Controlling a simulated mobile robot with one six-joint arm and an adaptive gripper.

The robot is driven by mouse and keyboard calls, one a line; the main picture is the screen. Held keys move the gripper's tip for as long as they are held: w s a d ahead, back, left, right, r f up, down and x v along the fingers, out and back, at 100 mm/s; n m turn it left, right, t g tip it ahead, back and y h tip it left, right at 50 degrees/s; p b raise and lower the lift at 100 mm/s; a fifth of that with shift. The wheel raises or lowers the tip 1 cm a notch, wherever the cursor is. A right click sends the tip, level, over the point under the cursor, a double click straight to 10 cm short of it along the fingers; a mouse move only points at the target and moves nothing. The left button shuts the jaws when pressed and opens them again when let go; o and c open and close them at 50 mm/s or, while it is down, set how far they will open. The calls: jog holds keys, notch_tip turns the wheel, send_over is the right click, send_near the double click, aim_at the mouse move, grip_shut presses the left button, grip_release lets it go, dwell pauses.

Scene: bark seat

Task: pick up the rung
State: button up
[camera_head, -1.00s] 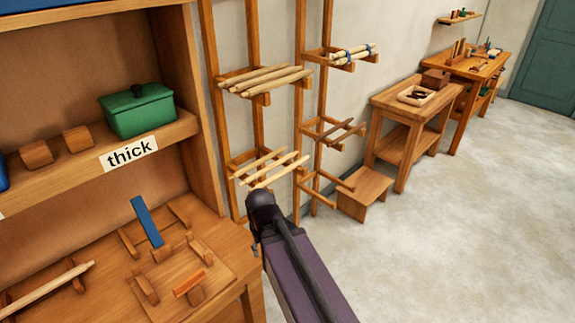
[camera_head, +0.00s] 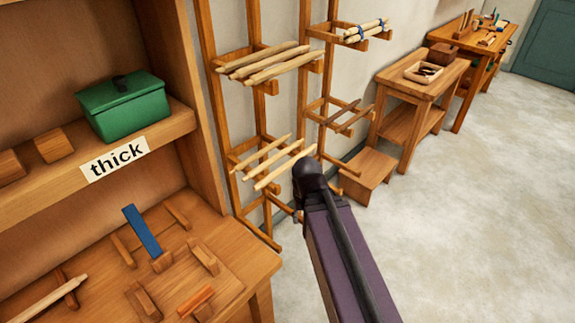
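Several pale wooden rods with tapered ends look like rungs, and I cannot tell which one is meant. Thick rods (camera_head: 262,66) lie on the upper arms of the left rack. Thinner, spaced rods (camera_head: 284,168) lie on its lower arms. Darker rods (camera_head: 343,110) lie on the right rack, below a bundle tied with blue (camera_head: 362,34). Another pale rod (camera_head: 48,300) lies on the workbench at lower left. My purple arm with its black joint reaches up from the bottom, its end overlapping the racks' lower part in the picture. My gripper does not show.
A shelf with a green lidded box (camera_head: 125,107) and a label "thick" (camera_head: 115,158) stands at left. The workbench (camera_head: 235,262) holds wooden blocks and a blue bar (camera_head: 142,230). A low step (camera_head: 368,175) and side tables (camera_head: 425,85) line the wall. Open floor lies at right.

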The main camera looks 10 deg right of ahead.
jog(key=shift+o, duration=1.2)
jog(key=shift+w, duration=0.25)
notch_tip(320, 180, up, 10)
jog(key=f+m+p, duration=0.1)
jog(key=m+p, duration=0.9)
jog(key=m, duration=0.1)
send_over(287, 163)
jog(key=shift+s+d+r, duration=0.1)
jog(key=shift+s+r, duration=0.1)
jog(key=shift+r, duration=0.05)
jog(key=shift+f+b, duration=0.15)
jog(key=shift+b, duration=0.25)
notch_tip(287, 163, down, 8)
jog(key=b, duration=0.8)
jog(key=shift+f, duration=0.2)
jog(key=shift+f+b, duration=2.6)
jog(key=shift+b, duration=0.2)
